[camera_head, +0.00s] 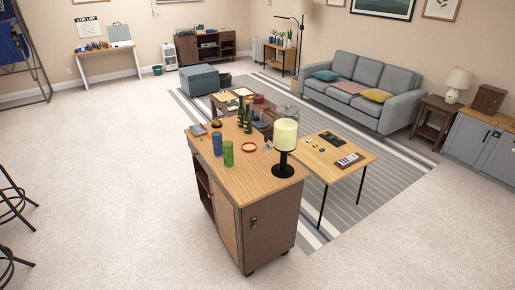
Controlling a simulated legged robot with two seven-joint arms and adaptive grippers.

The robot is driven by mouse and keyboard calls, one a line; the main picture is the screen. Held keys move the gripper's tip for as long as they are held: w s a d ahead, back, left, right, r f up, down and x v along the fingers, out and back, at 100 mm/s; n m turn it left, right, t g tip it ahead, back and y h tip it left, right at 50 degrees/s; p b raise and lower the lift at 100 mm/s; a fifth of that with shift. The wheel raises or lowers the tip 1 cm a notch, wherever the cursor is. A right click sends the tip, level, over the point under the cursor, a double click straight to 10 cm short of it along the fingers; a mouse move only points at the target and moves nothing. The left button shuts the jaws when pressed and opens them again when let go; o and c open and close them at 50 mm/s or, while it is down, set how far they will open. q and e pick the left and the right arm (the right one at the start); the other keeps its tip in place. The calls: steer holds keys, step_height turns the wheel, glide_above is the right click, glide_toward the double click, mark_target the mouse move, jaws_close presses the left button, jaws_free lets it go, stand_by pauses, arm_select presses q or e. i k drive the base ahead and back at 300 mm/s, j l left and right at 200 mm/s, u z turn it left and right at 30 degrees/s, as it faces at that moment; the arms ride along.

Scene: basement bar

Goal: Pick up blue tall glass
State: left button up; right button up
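A blue tall glass (217,143) stands upright on the wooden top of a bar cabinet (258,183) in the middle of the view. A green glass (228,154) stands just to its right and a little nearer to me. The two look very close together; I cannot tell whether they touch. Neither of my grippers shows in the head view.
Two dark green bottles (244,119), a red ring-shaped item (249,147) and a lamp with a pale shade (285,136) stand on the cabinet. A low table (341,177) is right of it. Bar stools (14,205) stand at left. Open carpet (110,200) lies between.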

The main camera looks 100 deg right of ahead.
mark_target(218, 144)
steer(key=z, duration=3.25)
steer(key=i+z, duration=0.1)
steer(key=z, duration=0.3)
steer(key=i+j+z, duration=0.1)
steer(key=z, duration=0.3)
steer(key=j+z, duration=0.2)
steer(key=z, duration=0.2)
steer(key=i+j+z, duration=0.25)
steer(key=j, duration=0.35)
steer(key=i+j+z, duration=0.2)
steer(key=j, duration=0.45)
steer(key=j+z, duration=0.25)
steer(key=j, duration=0.4)
steer(key=j+z, duration=0.2)
steer(key=j, duration=0.5)
